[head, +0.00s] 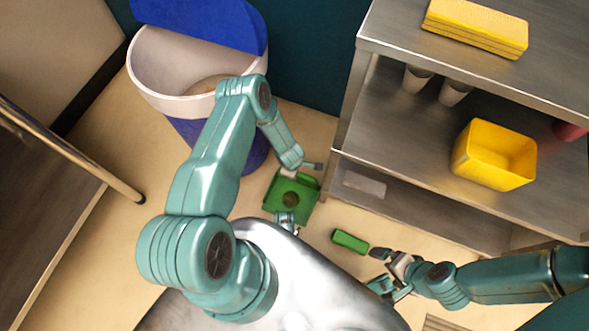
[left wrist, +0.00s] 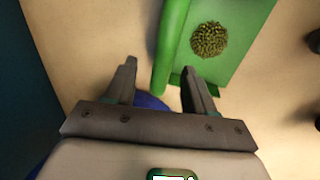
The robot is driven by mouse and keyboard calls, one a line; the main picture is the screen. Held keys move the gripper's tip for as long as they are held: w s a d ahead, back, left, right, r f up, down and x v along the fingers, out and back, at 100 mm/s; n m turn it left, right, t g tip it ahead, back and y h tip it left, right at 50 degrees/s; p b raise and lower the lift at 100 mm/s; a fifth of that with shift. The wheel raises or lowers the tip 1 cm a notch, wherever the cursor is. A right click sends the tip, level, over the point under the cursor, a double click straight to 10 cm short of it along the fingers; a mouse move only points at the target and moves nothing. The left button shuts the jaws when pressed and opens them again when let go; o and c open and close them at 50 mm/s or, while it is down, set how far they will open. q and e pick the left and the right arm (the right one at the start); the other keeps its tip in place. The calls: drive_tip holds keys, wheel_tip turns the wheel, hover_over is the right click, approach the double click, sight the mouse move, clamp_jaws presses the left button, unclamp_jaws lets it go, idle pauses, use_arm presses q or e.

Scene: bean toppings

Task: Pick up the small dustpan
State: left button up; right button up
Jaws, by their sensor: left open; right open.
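The small green dustpan (head: 273,203) lies on the floor between the bin and the metal shelf, with a round heap of beans on it. It also shows in the left wrist view (left wrist: 248,20). My left gripper (head: 302,168) is open at the dustpan's far edge. In the left wrist view its two fingers (left wrist: 160,74) are apart, and the dustpan's raised green side appears between them; contact cannot be told. My right gripper (head: 382,268) is open and empty, near the right end of a small green block-like object (head: 349,240) on the floor.
A blue and white bin (head: 145,65) with its lid up stands at the back left. A metal shelf (head: 385,120) on the right holds a yellow container (head: 495,155), cups and a yellow sponge-like block (head: 475,27). Bare floor surrounds the dustpan's left side.

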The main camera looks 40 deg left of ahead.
use_arm(q)
drive_tip(key=f+b, duration=0.1)
drive_tip(key=f, duration=0.1)
drive_tip(key=f+b, duration=0.1)
drive_tip(key=f, duration=0.1)
drive_tip(key=shift+w+a+f, duration=0.15)
drive_tip(key=shift+w+f, duration=0.05)
drive_tip(key=shift+f, duration=0.2)
clamp_jaws()
use_arm(e)
drive_tip(key=shift+w+d+f, duration=0.15)
drive_tip(key=shift+f, duration=0.4)
drive_tip(key=shift+w+d+f, duration=0.1)
drive_tip(key=shift+f, duration=0.4)
use_arm(q)
drive_tip(key=shift+r, duration=0.25)
use_arm(e)
drive_tip(key=shift+a, duration=0.1)
